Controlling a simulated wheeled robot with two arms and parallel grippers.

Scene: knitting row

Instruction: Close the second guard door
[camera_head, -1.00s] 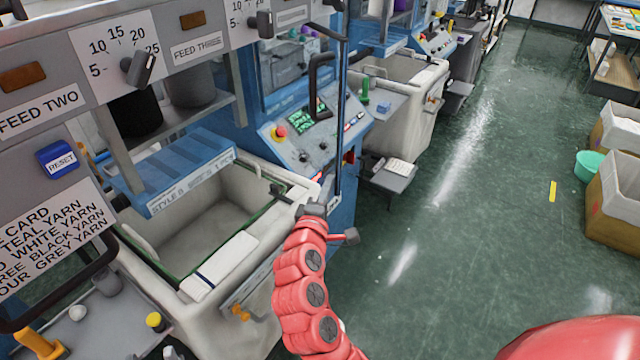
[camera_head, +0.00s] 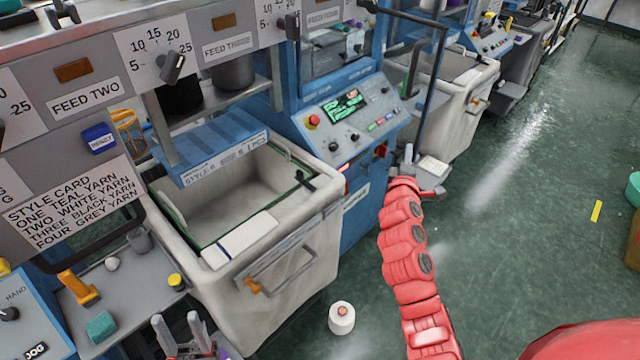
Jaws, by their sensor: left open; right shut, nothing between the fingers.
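A guard door (camera_head: 432,85) stands open on the blue machine in the middle. It is a thin dark frame jutting out over the aisle, with a black handle (camera_head: 414,70). Whether it is the second door cannot be told. My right gripper (camera_head: 409,165) is shut and empty close to the door's lower outer end; whether they touch is unclear. My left gripper (camera_head: 182,338) is open and empty at the bottom edge, beside the grey shelf.
The control panel (camera_head: 352,115) sits beside the doorway. A white bin (camera_head: 310,235) stands below left. A white cone (camera_head: 341,318) is on the floor. A second bin (camera_head: 465,95) stands behind the door.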

